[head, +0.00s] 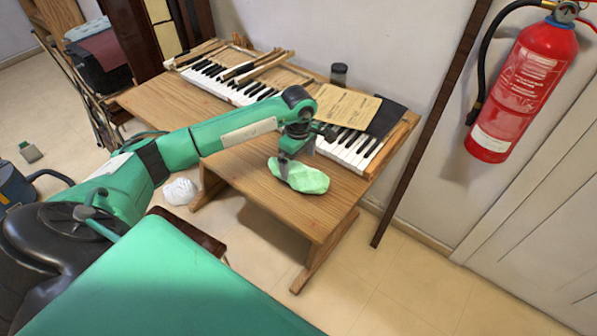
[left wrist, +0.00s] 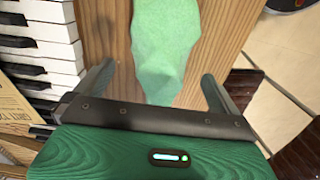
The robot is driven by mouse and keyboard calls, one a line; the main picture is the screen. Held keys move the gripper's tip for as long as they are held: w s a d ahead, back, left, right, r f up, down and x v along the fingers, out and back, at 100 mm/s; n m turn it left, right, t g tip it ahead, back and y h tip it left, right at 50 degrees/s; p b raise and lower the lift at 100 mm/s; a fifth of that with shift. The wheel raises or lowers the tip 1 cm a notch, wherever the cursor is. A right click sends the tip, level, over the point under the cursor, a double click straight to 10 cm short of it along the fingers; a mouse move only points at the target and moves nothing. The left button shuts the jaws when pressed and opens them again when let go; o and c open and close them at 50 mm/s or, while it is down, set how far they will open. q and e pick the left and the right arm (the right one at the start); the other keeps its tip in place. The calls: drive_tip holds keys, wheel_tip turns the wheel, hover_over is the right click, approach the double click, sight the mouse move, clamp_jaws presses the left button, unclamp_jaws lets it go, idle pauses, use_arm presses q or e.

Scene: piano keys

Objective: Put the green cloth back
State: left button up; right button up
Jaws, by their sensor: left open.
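The green cloth (head: 300,177) lies crumpled on the wooden table (head: 240,173) near its front right end, in front of the piano keys. It also shows in the left wrist view (left wrist: 165,45), lying on the wood grain beyond the jaws. My left gripper (head: 283,172) is just over the left end of the cloth in the head view. In the left wrist view its two fingers (left wrist: 157,92) are spread apart, with the near end of the cloth between them. I cannot tell whether the fingers touch the cloth. My right gripper is not in view.
Piano keys (head: 345,150) run along the table's back, with loose wooden parts at the left. A brown paper (head: 345,106), a dark sheet (head: 387,117) and a jar (head: 338,75) are behind the cloth. A red fire extinguisher (head: 520,90) hangs on the right wall.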

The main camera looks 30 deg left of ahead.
sight(298, 168)
use_arm(q)
wheel_tip(298, 168, up, 6)
drive_tip(key=shift+f+b, duration=0.1)
drive_tip(key=shift+b, duration=0.4)
drive_tip(key=shift+r, duration=0.45)
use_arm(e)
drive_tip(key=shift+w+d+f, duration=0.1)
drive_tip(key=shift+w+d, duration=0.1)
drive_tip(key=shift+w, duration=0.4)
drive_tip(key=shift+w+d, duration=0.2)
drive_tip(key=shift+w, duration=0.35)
